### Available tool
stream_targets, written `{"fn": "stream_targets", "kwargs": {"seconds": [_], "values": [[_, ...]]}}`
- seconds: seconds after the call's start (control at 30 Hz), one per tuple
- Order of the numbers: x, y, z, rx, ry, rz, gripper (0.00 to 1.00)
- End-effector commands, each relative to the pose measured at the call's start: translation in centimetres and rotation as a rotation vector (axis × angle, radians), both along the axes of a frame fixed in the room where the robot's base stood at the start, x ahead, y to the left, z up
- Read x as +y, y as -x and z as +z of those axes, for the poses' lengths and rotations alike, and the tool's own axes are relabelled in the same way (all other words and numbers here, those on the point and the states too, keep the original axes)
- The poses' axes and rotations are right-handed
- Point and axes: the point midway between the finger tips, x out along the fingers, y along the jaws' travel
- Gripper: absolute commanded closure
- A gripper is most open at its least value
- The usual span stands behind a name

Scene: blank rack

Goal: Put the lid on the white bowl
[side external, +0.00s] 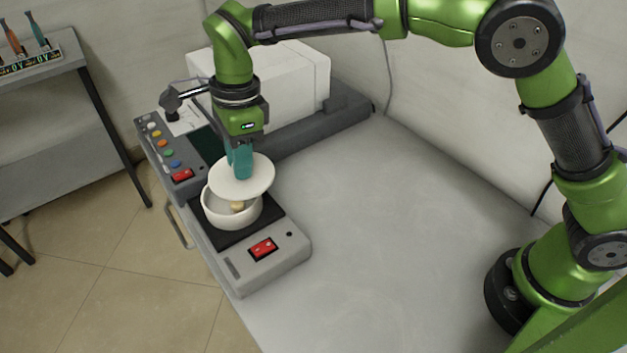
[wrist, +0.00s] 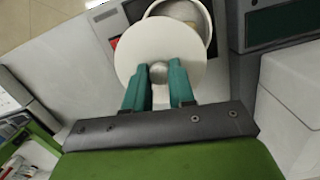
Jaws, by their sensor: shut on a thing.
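The white lid (side external: 257,179) is held in my gripper (side external: 239,170), just above the white bowl (side external: 219,212) and off toward the upper right of it. The lid covers part of the bowl's opening. The bowl sits upright on the black plate of a grey device, with a small tan item (side external: 237,206) showing inside. In the wrist view my teal gripper fingers (wrist: 160,76) are shut on the lid's round knob (wrist: 159,71). There the lid (wrist: 133,50) overlaps the lower left part of the bowl (wrist: 208,22), whose far rim stays uncovered.
The grey device (side external: 284,263) has a red switch (side external: 263,248). Behind it stand a control panel with coloured buttons (side external: 166,153) and a white box (side external: 300,82). The table (side external: 370,240) is clear to the right. A side rack (side external: 40,62) stands at the left.

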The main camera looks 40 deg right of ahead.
Motion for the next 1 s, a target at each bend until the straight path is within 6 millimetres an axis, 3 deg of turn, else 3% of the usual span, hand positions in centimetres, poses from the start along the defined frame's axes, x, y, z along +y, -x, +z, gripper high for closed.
{"fn": "stream_targets", "kwargs": {"seconds": [0.1,0.3,1.0], "values": [[1.0,-1.6,0.0,-0.004,-0.003,-0.102,1.0],[1.7,-2.8,0.1,-0.007,-0.006,-0.191,1.0],[1.7,-2.9,-4.6,-0.007,-0.007,-0.201,1.0]]}}
